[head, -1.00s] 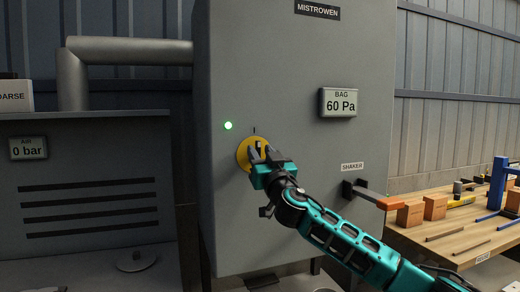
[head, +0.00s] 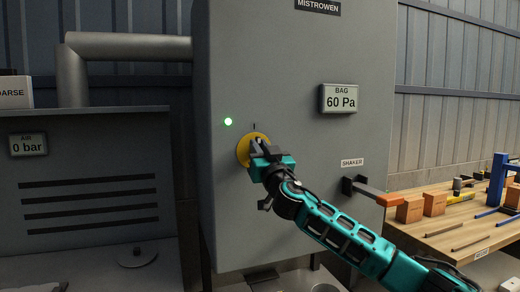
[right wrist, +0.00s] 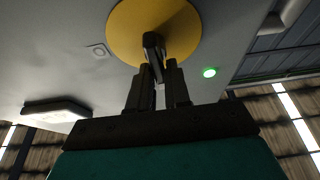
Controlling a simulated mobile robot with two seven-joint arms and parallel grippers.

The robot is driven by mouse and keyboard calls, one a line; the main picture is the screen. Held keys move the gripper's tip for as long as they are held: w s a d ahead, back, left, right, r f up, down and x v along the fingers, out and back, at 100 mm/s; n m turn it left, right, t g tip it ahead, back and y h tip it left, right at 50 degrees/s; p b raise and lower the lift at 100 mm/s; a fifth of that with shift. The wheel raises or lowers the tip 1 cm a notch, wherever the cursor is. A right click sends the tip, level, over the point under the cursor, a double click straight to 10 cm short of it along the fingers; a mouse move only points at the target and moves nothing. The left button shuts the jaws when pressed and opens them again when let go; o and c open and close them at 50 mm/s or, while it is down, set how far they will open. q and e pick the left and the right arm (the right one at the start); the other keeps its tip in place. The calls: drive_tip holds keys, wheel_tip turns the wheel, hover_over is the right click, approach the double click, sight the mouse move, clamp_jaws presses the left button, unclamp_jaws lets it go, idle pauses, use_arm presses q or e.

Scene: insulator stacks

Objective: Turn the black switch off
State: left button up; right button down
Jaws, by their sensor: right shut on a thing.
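The black switch (right wrist: 154,42) is a dark handle on a round yellow plate (head: 242,150) on the front of the grey cabinet. The yellow plate fills the top of the right wrist view (right wrist: 190,32). My right gripper (head: 257,147) is at the plate, its teal hand covering part of it. In the right wrist view its two dark fingers (right wrist: 159,72) are shut on the switch handle. A green light (head: 228,122) glows up and left of the plate, and it also shows in the right wrist view (right wrist: 209,72). My left gripper is out of view.
On the cabinet (head: 290,215) are a "BAG 60 Pa" display (head: 340,98) and, lower right, a shaker lever (head: 372,192) with an orange grip. A wooden bench (head: 455,225) with blocks and tools stands at right. A grey unit reading "0 bar" (head: 28,144) stands at left.

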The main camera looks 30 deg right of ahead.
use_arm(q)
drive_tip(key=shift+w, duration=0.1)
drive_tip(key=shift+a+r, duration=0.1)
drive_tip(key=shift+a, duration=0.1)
use_arm(e)
drive_tip(key=shift+s+d+f+m+g+h, duration=0.15)
drive_tip(key=shift+m+g+h, duration=0.95)
drive_tip(key=shift+m, duration=2.65)
drive_tip(key=shift+d+f+m+g+h, duration=0.25)
drive_tip(key=shift+m+g+h, duration=0.8)
drive_tip(key=shift+m, duration=2.75)
drive_tip(key=shift+s+d+f+m+g+h, duration=0.2)
drive_tip(key=shift+m+g+h, duration=0.9)
drive_tip(key=shift+m, duration=2.65)
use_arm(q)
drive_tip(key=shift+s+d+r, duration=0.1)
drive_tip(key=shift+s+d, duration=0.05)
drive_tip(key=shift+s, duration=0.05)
use_arm(e)
drive_tip(key=shift+w+d+r+g+y, duration=0.1)
drive_tip(key=shift+g+y, duration=0.35)
